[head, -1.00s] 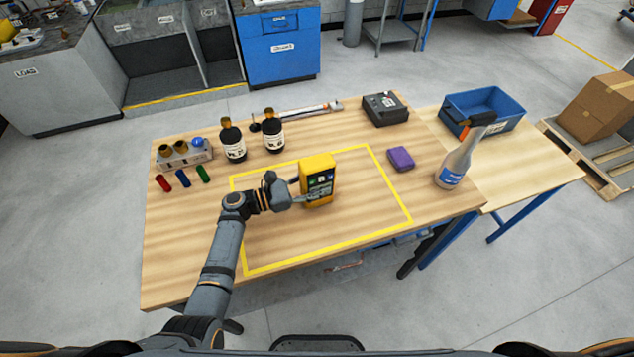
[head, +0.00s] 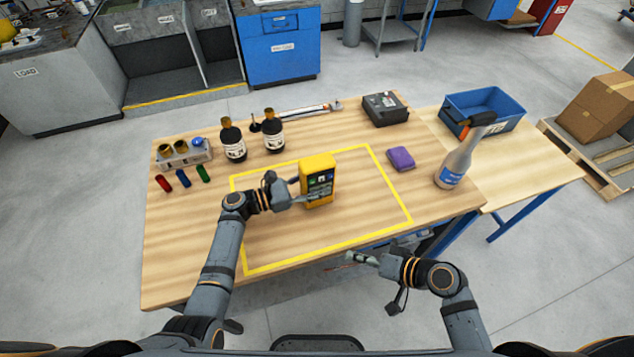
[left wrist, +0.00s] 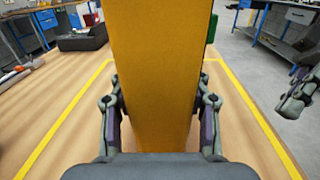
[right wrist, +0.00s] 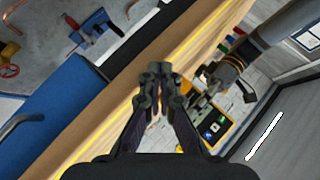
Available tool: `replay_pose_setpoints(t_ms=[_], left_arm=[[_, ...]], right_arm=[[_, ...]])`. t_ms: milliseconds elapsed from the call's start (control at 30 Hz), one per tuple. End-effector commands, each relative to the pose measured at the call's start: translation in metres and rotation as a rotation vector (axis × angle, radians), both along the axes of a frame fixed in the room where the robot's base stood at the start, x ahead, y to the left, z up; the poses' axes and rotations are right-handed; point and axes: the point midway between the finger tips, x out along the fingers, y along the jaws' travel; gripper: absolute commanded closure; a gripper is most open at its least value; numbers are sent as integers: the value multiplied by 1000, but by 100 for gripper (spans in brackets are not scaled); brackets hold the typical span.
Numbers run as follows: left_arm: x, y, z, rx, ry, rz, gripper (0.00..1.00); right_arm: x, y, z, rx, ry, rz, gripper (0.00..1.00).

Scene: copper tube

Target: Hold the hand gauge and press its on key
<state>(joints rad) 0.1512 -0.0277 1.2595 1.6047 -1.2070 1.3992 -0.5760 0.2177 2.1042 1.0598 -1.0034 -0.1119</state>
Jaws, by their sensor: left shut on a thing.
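The yellow hand gauge (head: 318,168) stands upright on the wooden table inside the yellow tape outline. Its dark front panel with coloured keys faces the near side. My left gripper (head: 306,195) is shut on the gauge's lower part; in the left wrist view its fingers lie on both sides of the yellow body (left wrist: 155,70). My right gripper (head: 350,257) is off the table's near edge, apart from the gauge. In the right wrist view its fingers (right wrist: 161,78) come together with nothing between them. The gauge's key panel (right wrist: 212,127) also shows there, lower right.
Two dark bottles (head: 233,140) and a rack (head: 184,153) stand at the back left. The table right of the gauge is clear inside the tape.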

Motion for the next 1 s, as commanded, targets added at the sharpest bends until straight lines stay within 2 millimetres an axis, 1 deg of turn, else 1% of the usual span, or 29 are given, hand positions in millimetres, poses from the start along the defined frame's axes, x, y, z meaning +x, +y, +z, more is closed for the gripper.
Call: replay_pose_setpoints(t_ms=[33, 100, 200, 300, 400, 500, 633, 733, 867, 1000], left_arm=[[-2, 0, -5, 6, 7, -2, 100], [-2, 1, -5, 6, 7, -2, 100], [-2, 1, -4, 6, 7, -2, 100], [-1, 1, -4, 5, 5, -1, 100], [-1, 1, -4, 5, 5, -1, 100], [-1, 1, -4, 5, 5, 0, 100], [-1, 1, -4, 6, 4, 0, 100], [-1, 1, -4, 6, 4, 0, 100], [-1, 1, -3, 5, 4, 0, 100], [-1, 0, -3, 5, 4, 0, 100]], right_arm=[[6, 15, 21, 158, 92, -63, 100], [14, 30, 44, 374, 259, -153, 100], [21, 45, 74, 623, 470, -227, 100], [26, 53, 98, 799, 635, -260, 100], [29, 57, 112, 898, 742, -270, 100], [30, 58, 118, 939, 789, -273, 100], [31, 59, 119, 945, 795, -275, 100], [38, 61, 118, 945, 793, -276, 100], [55, 68, 119, 946, 790, -274, 100], [77, 76, 119, 945, 791, -275, 100]])
